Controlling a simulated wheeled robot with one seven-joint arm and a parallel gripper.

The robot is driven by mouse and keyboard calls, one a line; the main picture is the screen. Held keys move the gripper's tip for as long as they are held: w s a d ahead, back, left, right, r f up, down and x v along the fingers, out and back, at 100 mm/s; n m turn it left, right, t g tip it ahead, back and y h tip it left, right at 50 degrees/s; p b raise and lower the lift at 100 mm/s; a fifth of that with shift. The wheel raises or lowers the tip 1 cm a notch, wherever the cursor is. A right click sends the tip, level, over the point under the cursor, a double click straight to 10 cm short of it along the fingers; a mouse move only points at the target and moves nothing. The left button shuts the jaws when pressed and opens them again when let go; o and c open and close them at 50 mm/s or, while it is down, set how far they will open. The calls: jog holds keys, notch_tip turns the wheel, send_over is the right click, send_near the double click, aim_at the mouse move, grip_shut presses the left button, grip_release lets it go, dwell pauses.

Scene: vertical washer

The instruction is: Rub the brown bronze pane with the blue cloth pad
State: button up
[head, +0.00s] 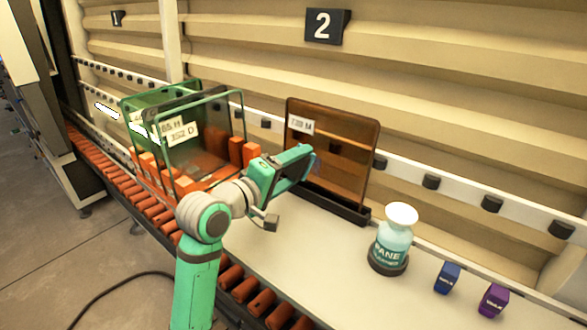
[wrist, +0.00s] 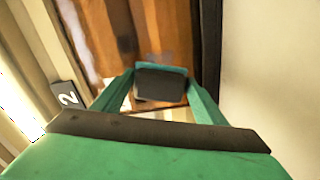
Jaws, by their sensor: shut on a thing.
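The brown bronze pane (head: 345,150) stands upright in a dark base on the white counter, with a white label at its upper left. It fills the upper part of the wrist view (wrist: 110,40). My gripper (head: 308,160) is in front of the pane's lower left part, its fingers shut on the blue cloth pad (head: 316,166). Only a small bit of blue shows at the fingertips. In the wrist view a dark block sits between my fingers (wrist: 160,98), close to the pane; I cannot tell whether the pad touches the glass.
A rack of greenish panes (head: 190,125) with orange blocks stands to the left on the roller conveyor (head: 130,190). A pane cleaner bottle (head: 394,243), a blue block (head: 448,277) and a purple block (head: 493,299) stand on the counter to the right. The counter's front middle is clear.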

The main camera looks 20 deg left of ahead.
aim_at(321, 166)
jog(key=shift+w+d+f, duration=0.1)
jog(key=shift+w+d, duration=0.15)
jog(key=shift+w, duration=0.35)
dwell(0.3)
jog(key=shift+s+d, duration=0.25)
jog(key=shift+d, duration=0.35)
jog(key=shift+s+d, duration=0.25)
jog(key=shift+d, duration=0.35)
jog(key=shift+s+d, duration=0.25)
jog(key=shift+d, duration=0.35)
jog(key=shift+w, duration=0.1)
jog(key=shift+w+a, duration=0.25)
jog(key=shift+a, duration=0.35)
jog(key=shift+w+a, duration=0.3)
jog(key=shift+a, duration=0.3)
jog(key=shift+w+a, duration=0.25)
jog(key=shift+a, duration=0.35)
jog(key=shift+v, duration=2.95)
